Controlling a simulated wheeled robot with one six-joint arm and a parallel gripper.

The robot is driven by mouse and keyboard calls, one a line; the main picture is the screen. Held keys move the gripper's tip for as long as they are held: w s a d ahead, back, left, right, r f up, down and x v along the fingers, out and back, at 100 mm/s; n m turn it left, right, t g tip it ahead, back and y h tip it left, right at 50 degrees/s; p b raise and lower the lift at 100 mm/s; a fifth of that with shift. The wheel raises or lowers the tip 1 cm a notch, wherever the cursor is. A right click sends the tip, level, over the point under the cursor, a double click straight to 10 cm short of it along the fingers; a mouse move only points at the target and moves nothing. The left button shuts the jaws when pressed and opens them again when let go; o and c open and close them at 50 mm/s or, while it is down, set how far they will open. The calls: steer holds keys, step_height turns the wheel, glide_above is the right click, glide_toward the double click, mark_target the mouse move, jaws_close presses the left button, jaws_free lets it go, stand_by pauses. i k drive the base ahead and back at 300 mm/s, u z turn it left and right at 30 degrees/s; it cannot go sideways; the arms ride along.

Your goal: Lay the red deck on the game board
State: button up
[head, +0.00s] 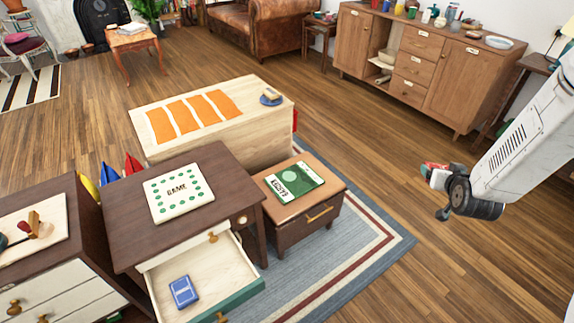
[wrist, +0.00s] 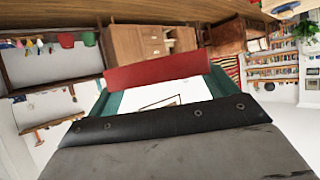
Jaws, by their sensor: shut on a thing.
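The game board (head: 178,191) is a pale square marked GAME with a ring of green dots. It lies flat on the dark brown desk (head: 125,232) in the head view. My gripper (head: 431,174) is at the right, high over the floor and well apart from the board. It is shut on the red deck (head: 437,166), which shows small and partly hidden there. In the wrist view the red deck (wrist: 157,70) is a red slab across the jaws.
The desk's open drawer (head: 237,290) holds a blue deck (head: 184,291). A green-and-white card (head: 295,181) lies on the low cabinet (head: 318,206). Open floor lies between my gripper and these.

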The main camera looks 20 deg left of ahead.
mark_target(177, 189)
steer(key=z, duration=1.55)
steer(key=k, duration=1.35)
steer(key=u, duration=2.1)
steer(key=i, duration=1)
steer(key=z, duration=0.05)
